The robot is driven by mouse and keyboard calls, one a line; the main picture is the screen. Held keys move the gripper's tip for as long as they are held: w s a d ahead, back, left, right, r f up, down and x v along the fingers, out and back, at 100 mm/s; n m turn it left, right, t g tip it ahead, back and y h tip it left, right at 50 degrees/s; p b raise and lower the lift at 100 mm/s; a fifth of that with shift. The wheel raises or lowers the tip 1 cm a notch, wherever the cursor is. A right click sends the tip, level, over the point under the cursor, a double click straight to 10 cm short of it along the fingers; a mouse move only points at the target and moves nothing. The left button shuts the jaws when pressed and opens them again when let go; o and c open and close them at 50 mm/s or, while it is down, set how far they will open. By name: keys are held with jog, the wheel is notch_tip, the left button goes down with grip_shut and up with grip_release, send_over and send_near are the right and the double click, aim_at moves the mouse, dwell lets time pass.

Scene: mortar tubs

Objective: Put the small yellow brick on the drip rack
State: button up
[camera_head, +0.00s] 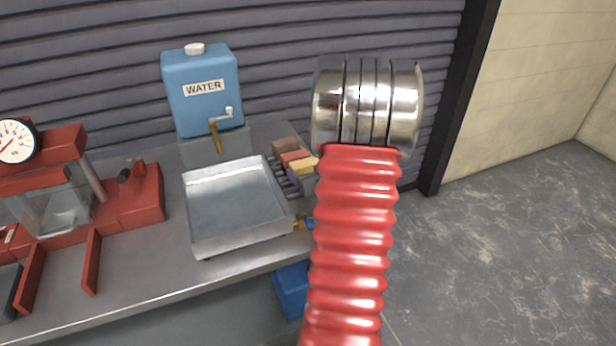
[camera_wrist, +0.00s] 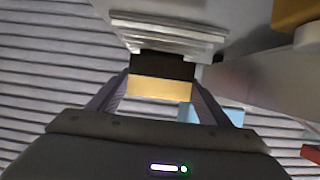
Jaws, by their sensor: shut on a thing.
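In the wrist view my gripper (camera_wrist: 160,92) is shut on a yellow brick (camera_wrist: 160,88), held between its two fingers. A dark area lies directly beyond the brick, and pale metal ridges lie beyond that; I cannot tell whether brick and ridges touch. In the head view a dark slatted rack (camera_head: 281,178) stands right of the metal tray. A brown brick (camera_head: 285,146), a red brick (camera_head: 294,156) and a yellow block (camera_head: 304,166) show at it. I cannot tell whether this yellow block is the held one. My gripper is hidden there behind my red arm.
A metal tray (camera_head: 240,238) sits on the steel bench (camera_head: 150,275). A blue water tank (camera_head: 203,100) stands behind it. A red press with a gauge (camera_head: 50,165) stands at left. A blue bin (camera_head: 292,288) is below. Open floor (camera_head: 510,240) lies right.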

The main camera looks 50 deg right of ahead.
jog(key=shift+f, duration=1.25)
jog(key=o, duration=1.4)
jog(key=shift+f, duration=0.1)
jog(key=shift+c, duration=0.2)
jog(key=shift+s+a+r, duration=0.2)
jog(key=shift+s+r, duration=0.15)
jog(key=shift+s, duration=0.1)
jog(key=v, duration=1.1)
jog(key=shift+f, duration=0.1)
